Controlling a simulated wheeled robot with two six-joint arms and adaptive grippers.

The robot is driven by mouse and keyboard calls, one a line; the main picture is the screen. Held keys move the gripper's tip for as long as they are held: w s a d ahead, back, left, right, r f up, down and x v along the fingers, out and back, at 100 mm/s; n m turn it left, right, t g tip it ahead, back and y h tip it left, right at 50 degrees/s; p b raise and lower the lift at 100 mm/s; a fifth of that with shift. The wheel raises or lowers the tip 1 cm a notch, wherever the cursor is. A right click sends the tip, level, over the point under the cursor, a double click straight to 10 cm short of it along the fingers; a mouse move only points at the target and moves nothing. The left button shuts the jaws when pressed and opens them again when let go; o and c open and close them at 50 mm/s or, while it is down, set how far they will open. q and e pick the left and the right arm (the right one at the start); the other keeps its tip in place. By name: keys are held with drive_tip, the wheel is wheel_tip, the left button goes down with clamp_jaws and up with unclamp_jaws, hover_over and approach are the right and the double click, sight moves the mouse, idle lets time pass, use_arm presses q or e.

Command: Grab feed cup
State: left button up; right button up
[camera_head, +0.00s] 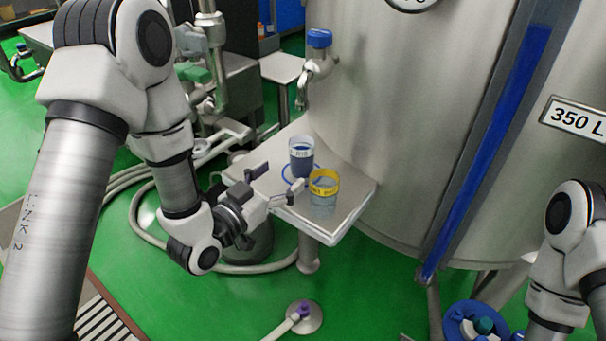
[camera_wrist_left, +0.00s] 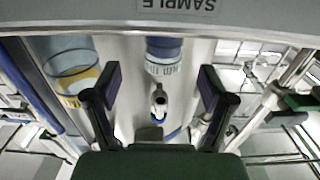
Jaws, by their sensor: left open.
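Two cups stand on the small steel shelf (camera_head: 346,205) beside the tank. One cup (camera_head: 301,163) has dark blue contents and a white label band; the other cup (camera_head: 323,196) is clear with a yellow label band. The label words are too small to read surely, so I cannot tell which is the feed cup. My left gripper (camera_head: 280,182) is open and empty, just left of the cups. In the left wrist view, the blue cup (camera_wrist_left: 163,50) lies ahead between the open fingers, and the yellow-banded cup (camera_wrist_left: 72,74) is left of them. My right gripper is out of view.
The big steel tank (camera_head: 400,120) stands behind and right of the shelf. A tap with a blue handle (camera_head: 319,38) sticks out above it. Pipes and valves (camera_head: 200,70) stand at the left. A hose (camera_head: 140,215) lies on the green floor.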

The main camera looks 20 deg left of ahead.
sight(294, 161)
use_arm(q)
drive_tip(key=x, duration=0.7)
drive_tip(key=shift+w+a, duration=0.2)
drive_tip(key=shift+a, duration=0.05)
drive_tip(key=c, duration=1.4)
drive_tip(key=shift+c, duration=0.8)
drive_tip(key=shift+r, duration=0.1)
